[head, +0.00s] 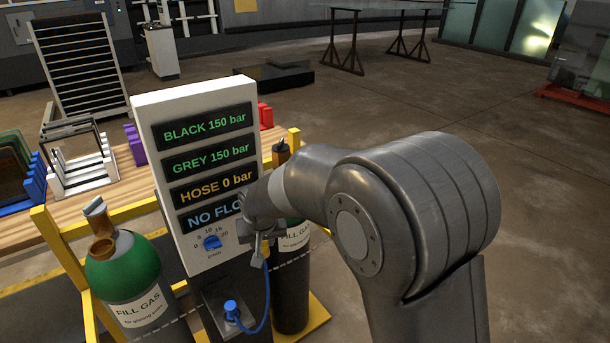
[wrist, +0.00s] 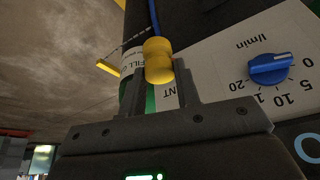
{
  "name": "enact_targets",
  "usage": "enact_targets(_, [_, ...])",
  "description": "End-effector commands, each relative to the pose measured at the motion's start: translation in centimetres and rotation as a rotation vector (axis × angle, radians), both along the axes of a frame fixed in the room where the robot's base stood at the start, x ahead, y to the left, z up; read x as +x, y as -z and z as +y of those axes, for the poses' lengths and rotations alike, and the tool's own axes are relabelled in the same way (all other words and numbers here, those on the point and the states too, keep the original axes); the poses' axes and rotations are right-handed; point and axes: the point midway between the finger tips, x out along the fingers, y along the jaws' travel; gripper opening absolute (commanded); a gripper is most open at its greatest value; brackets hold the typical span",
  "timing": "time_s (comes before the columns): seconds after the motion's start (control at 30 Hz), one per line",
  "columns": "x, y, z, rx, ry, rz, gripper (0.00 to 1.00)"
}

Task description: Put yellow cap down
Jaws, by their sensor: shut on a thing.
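The yellow cap (wrist: 158,60) is a small rounded piece between the two fingertips of my gripper (wrist: 160,75), which is shut on it. A blue hose (wrist: 153,15) shows directly beyond the cap in the wrist view. In the head view my gripper (head: 262,236) is in front of the lower right of the white panel (head: 150,105), partly hidden by my arm. A small yellow part of the cap (head: 265,249) shows there, with the blue hose (head: 268,290) hanging below it. I cannot tell whether cap and hose are joined.
The hose runs to a blue fitting (head: 231,308) below the panel. A blue flow knob (head: 212,242) sits on the panel. A green gas cylinder (head: 130,265) stands at left, and a dark one (head: 291,290) at right. Yellow rails (head: 50,240) surround them. Open floor lies right.

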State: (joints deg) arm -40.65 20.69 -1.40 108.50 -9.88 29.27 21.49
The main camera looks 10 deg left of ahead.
Motion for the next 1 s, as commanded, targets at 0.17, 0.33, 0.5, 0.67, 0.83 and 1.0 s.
enact_targets(0.17, [1.5, 2.0, -3.7, -0.001, 0.053, 0.001, 0.07])
enact_targets(0.33, [4.6, -0.4, -4.1, -0.003, 0.075, -0.007, 0.07])
enact_targets(0.5, [8.0, -3.3, -5.1, -0.007, 0.104, -0.010, 0.07])
enact_targets(0.67, [12.2, -7.3, -7.1, -0.009, 0.142, -0.012, 0.07])
enact_targets(0.83, [16.8, -12.8, -10.7, -0.009, 0.188, -0.011, 0.07])
enact_targets(1.0, [19.8, -17.8, -14.5, -0.004, 0.225, -0.006, 0.07])
